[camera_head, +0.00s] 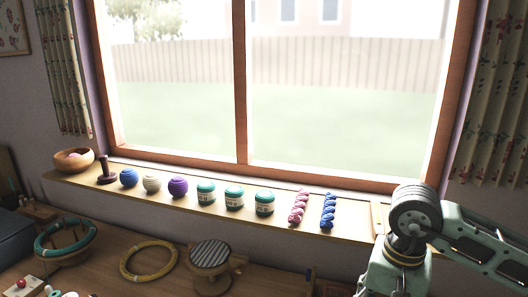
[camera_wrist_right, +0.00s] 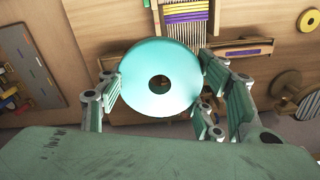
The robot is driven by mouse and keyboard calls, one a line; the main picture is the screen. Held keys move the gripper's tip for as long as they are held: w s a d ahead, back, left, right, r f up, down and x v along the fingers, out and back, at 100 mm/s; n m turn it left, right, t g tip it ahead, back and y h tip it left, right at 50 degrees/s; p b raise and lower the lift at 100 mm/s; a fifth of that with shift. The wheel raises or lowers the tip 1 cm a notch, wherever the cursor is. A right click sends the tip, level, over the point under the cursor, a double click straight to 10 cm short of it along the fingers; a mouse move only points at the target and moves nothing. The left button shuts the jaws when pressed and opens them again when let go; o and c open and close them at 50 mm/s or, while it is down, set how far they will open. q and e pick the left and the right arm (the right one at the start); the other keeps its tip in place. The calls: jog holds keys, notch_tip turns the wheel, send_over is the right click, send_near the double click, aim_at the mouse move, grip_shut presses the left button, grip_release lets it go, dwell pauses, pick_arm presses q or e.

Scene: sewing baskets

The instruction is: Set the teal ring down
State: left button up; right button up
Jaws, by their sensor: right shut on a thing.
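The teal ring (camera_wrist_right: 160,60), a thick flat disc with a small round hole, is between the fingers of my right gripper (camera_wrist_right: 160,82) in the right wrist view. The left finger touches its left edge and the right finger is at its right edge, so the gripper is shut on it. A wooden surface (camera_wrist_right: 95,20) shows behind it; the gap between them is hard to judge. In the head view my right arm comes in at the lower right, with its gripper out of frame. My left gripper is not in view.
The head view shows another teal round hoop (camera_head: 65,236) at the left, a yellow ring (camera_head: 148,260) and a striped round pad (camera_head: 209,254) on the table. Yarn balls and jars line the sill (camera_head: 225,215). A frame with purple and yellow strands (camera_wrist_right: 185,15) lies beyond the held ring.

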jog(key=s+a+f+n, duration=0.1)
jog(key=n+b, duration=0.1)
jog(key=n, duration=0.1)
jog(key=s+a+f+n, duration=0.1)
jog(key=n, duration=0.1)
jog(key=shift+s+a+f, duration=0.3)
jog(key=shift+a+f, duration=0.05)
jog(key=shift+s+a+n, duration=0.15)
jog(key=shift+s+n, duration=0.15)
jog(key=shift+n, duration=0.3)
